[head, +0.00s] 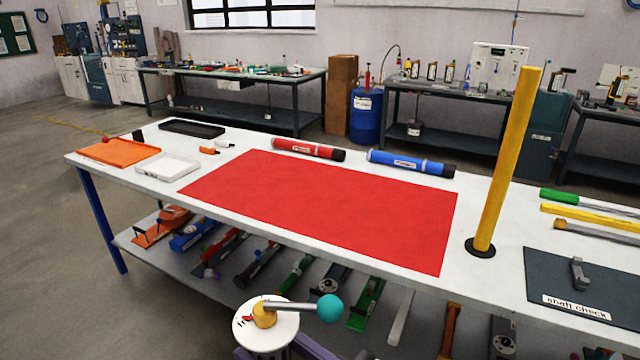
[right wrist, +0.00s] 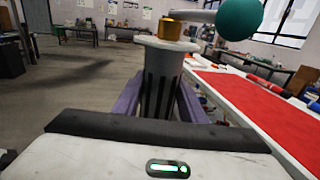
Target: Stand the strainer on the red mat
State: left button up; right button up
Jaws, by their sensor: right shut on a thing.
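The strainer (head: 267,331) shows at the bottom middle of the head view as a white round top with a yellow hub, a metal rod and a teal ball. In the right wrist view the strainer (right wrist: 160,80) has a grey body with dark upright slots. My right gripper (head: 277,352) has purple fingers, mostly hidden under the white top; in the wrist view the gripper (right wrist: 158,103) is shut on the slotted body. The strainer is upright, in front of the table and apart from the red mat (head: 320,205). The mat is flat and bare. My left gripper is out of view.
Red (head: 308,150) and blue (head: 411,163) tubes lie behind the mat. A tall yellow pole (head: 506,160) stands on a black foot to its right, near a dark board (head: 585,265). An orange tray (head: 118,151) and white tray (head: 167,167) sit left. Several tools lie on the lower shelf.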

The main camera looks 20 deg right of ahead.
aim_at(306, 203)
jog(key=z, duration=0.4)
jog(key=i, duration=2)
jog(key=z, duration=0.5)
